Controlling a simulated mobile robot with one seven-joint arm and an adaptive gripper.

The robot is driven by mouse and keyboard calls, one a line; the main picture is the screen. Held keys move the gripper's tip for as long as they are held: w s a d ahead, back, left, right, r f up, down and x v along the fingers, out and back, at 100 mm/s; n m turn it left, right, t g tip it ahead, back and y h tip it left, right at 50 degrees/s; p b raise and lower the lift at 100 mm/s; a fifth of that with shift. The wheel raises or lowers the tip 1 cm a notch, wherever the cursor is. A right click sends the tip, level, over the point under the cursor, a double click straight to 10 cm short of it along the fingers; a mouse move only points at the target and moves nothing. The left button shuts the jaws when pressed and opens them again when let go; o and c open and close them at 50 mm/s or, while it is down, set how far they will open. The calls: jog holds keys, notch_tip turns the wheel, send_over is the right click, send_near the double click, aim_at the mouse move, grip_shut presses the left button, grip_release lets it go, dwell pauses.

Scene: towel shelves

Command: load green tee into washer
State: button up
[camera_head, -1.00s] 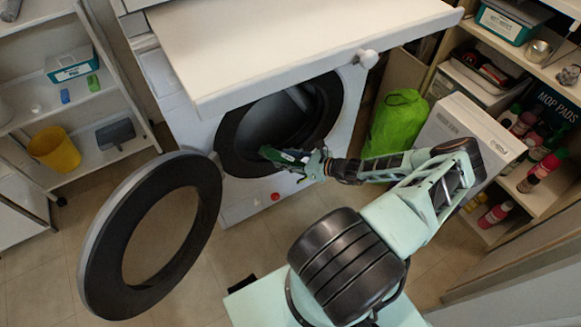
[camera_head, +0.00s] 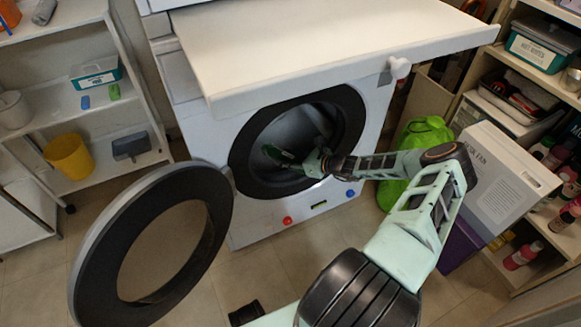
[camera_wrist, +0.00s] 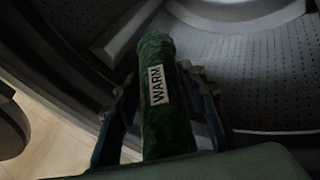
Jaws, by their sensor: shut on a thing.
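The green tee is a rolled dark green bundle with a white "WARM" label; it fills the middle of the wrist view (camera_wrist: 168,95). My gripper (camera_wrist: 160,108) is shut on it, one finger on each side. In the head view the tee (camera_head: 278,155) and my gripper (camera_head: 300,163) are at the washer's round opening, the tee's far end inside it. The washer (camera_head: 240,218) is white with a dark ring around the opening, and its round door (camera_head: 90,245) stands wide open to the left. The perforated drum (camera_wrist: 245,70) shows beyond the tee.
A pull-out white board (camera_head: 330,50) overhangs the washer's top front. A shelf unit (camera_head: 125,165) with a yellow bucket (camera_head: 69,156) stands left. A green bag (camera_head: 425,132), a white fan box (camera_head: 505,175) and shelves (camera_head: 555,75) crowd the right.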

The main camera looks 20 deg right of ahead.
jog(key=w+b, duration=0.8)
jog(key=w, duration=0.5)
jog(key=shift+w+a, duration=0.25)
jog(key=shift+w, duration=0.1)
jog(key=o, duration=1.3)
jog(key=shift+o, duration=0.2)
jog(key=s+r+p, duration=0.2)
jog(key=s+p, duration=1.2)
jog(key=s, duration=0.6)
jog(key=shift+d+p, duration=0.35)
jog(key=shift+p, duration=0.05)
